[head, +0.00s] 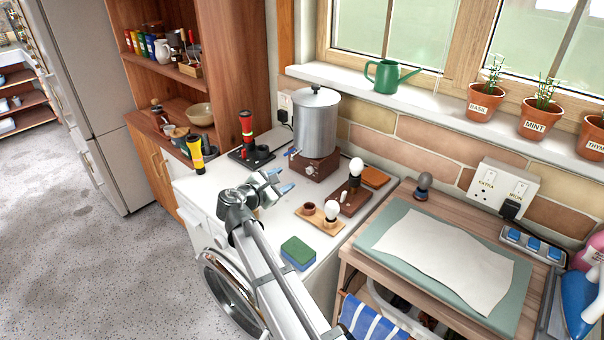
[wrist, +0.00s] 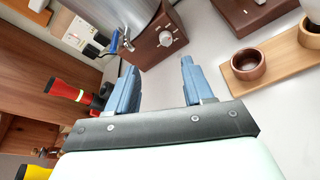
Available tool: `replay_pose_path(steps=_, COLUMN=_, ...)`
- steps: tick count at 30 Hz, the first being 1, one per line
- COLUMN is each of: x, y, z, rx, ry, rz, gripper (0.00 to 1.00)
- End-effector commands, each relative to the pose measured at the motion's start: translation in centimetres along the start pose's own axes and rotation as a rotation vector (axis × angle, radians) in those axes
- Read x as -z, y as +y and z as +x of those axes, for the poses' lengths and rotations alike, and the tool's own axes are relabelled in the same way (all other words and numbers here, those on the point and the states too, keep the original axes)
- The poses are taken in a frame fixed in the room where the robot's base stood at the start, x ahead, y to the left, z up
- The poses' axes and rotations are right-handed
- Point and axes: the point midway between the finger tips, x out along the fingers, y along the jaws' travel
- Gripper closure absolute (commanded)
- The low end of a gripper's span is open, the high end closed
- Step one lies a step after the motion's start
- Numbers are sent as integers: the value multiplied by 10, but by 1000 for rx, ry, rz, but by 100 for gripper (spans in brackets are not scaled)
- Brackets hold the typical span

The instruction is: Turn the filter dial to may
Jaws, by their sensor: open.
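A steel cylinder (head: 316,122) with a lid and a small blue-handled tap stands on a brown base (head: 322,168). A pale round dial, which I take for the filter dial, is on the front of the base; it shows in the wrist view (wrist: 166,38). Small marks surround the dial, but I cannot read them or tell its setting. My gripper (head: 279,181) is open and empty, in front of the base and apart from it. In the wrist view its blue fingers (wrist: 157,68) point towards the base, with the dial beyond the gap between them.
A wooden tray (wrist: 278,68) with a brown cup lies right of my gripper. A green-and-blue sponge (head: 298,252) lies on the white worktop. The worktop before the base looks clear.

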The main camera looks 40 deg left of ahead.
Motion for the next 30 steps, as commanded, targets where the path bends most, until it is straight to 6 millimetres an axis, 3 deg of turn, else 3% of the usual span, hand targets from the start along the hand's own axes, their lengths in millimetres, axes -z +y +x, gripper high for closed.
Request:
replay_pose_path(steps=6, x=5, y=24, z=0, rx=106, ry=-12, rz=-274, gripper=49)
replay_pose_path(steps=18, x=18, y=41, z=-3, rx=290, ry=52, rz=-741, gripper=49)
replay_pose_path(steps=30, x=20, y=40, z=4, rx=340, ry=88, rz=-874, gripper=49)
